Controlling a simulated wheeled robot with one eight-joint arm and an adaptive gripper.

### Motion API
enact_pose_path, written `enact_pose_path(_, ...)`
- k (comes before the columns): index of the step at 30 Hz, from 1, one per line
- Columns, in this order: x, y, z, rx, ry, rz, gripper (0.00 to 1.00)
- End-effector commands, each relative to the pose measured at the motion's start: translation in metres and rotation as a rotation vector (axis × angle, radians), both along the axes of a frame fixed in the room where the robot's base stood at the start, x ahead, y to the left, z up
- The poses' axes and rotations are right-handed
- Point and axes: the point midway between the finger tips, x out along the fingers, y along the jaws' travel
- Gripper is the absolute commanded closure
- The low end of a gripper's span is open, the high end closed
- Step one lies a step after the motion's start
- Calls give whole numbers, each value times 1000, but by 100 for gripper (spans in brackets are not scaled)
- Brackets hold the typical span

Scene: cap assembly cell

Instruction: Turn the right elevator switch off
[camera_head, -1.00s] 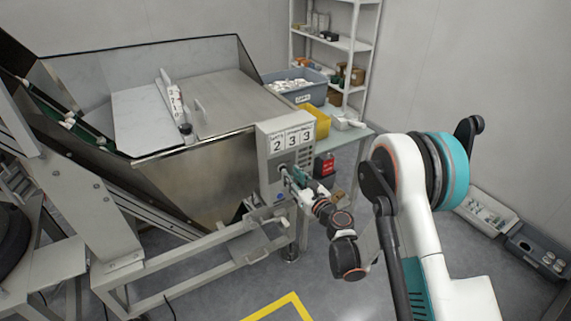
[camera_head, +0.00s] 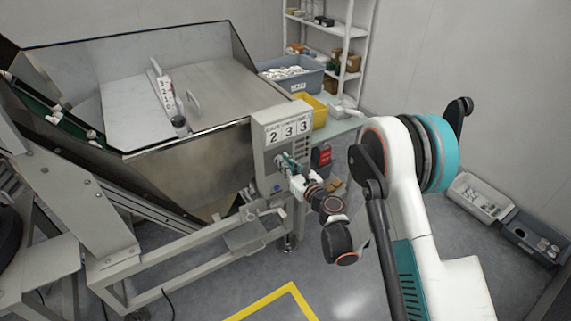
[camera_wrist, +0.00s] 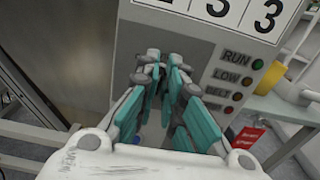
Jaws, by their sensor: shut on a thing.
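The grey control box (camera_head: 258,152) stands at the front right corner of the metal hopper, with the digits 2 3 3 on top. It also fills the middle of the wrist view (camera_wrist: 205,50). My gripper (camera_head: 287,161) is at the face of this box. In the wrist view its teal-padded fingers (camera_wrist: 160,72) come together at the panel, shut on a switch. The fingers hide the switch, so its setting cannot be seen. A dark knob (camera_head: 280,160) shows just left of my fingers in the head view.
Indicator lights marked RUN (camera_wrist: 258,64), LOW and BELT line the panel's right side. The steel hopper (camera_head: 190,165) is to the left. A yellow bin (camera_head: 314,110) and a grey tub (camera_head: 290,75) stand on a table behind. Open floor lies in front, with yellow tape (camera_head: 292,290).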

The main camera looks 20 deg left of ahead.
Motion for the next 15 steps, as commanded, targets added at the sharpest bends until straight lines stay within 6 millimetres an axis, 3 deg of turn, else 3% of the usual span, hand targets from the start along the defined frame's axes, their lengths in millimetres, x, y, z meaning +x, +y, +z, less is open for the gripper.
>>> enact_pose_path(15,-4,3,-1,-204,-239,0,100)
